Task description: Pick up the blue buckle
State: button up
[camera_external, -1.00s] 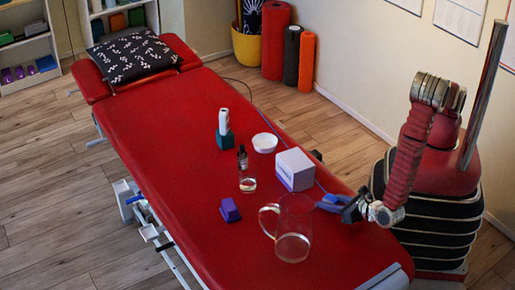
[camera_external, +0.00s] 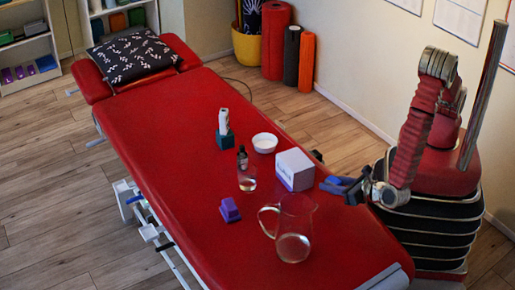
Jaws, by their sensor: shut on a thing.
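The blue buckle (camera_external: 336,184) is held at the tip of my gripper (camera_external: 353,191), to the right of the white box. My gripper is shut on it. The buckle appears to be raised above the red treatment table (camera_external: 165,150), near its right edge. Its exact height is hard to tell. The fingers are small and dark here, and part of the buckle is hidden between them.
A clear glass jug (camera_external: 293,238) stands close to the left and below my gripper. The white box (camera_external: 295,170) is nearest on the left. A small bottle (camera_external: 246,172), a white bowl (camera_external: 264,143) and a purple block (camera_external: 230,210) are farther left.

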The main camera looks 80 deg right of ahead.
jog(key=shift+r, duration=0.8)
